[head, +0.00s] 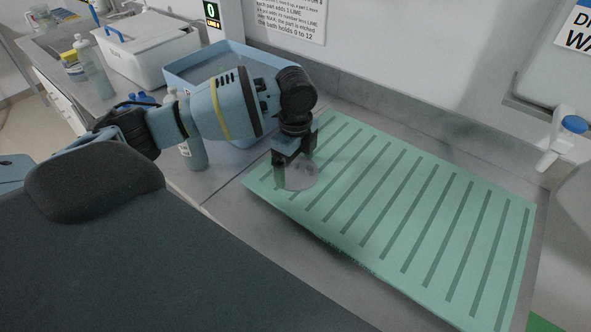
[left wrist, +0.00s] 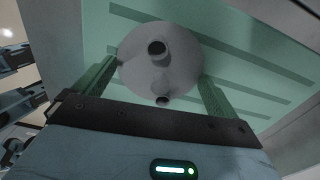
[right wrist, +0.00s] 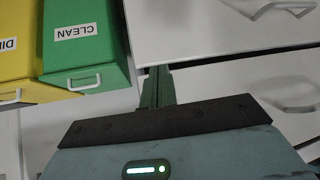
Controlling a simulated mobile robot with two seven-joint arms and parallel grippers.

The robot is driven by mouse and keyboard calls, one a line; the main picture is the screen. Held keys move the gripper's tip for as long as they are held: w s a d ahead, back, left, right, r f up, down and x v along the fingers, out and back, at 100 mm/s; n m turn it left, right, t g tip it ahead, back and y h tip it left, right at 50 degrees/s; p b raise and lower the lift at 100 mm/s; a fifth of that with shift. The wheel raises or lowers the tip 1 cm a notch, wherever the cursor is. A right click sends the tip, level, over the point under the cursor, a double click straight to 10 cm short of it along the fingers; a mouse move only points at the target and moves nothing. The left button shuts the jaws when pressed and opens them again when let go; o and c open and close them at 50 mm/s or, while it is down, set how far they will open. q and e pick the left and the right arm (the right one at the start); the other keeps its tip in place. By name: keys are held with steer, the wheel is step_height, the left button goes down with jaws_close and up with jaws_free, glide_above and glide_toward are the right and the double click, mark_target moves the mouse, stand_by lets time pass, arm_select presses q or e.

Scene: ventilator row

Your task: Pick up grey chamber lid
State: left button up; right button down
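The grey chamber lid (head: 302,178) is a round grey disc at the left end of the green striped mat. In the left wrist view the lid (left wrist: 143,72) shows two short dark-ended stubs on its face. My left gripper (head: 286,174) points down over it, with one finger on each side. Both fingers of the left gripper (left wrist: 160,85) appear to touch the lid's rim. I cannot tell whether the lid rests on the mat or is just above it. My right gripper (right wrist: 157,85) has its fingers together and holds nothing, away from the counter.
The green striped mat (head: 400,210) is otherwise bare. A blue basin (head: 190,66) stands behind my left arm, with a bottle (head: 190,145) beside it. A white box (head: 145,48) is farther left. The right wrist view shows green (right wrist: 85,35) and yellow (right wrist: 18,50) bins and drawers (right wrist: 225,50).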

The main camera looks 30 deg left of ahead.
arm_select(q)
steer(key=shift+s, duration=0.1)
steer(key=c, duration=0.9)
steer(key=shift+f, duration=0.1)
steer(key=shift+c, duration=0.2)
steer(key=shift+r, duration=0.4)
steer(key=shift+c, duration=0.8)
steer(key=shift+r, duration=0.55)
steer(key=c, duration=0.8)
step_height(320, 180, up, 8)
steer(key=shift+r+p, duration=0.15)
steer(key=shift+p, duration=0.15)
jaws_close()
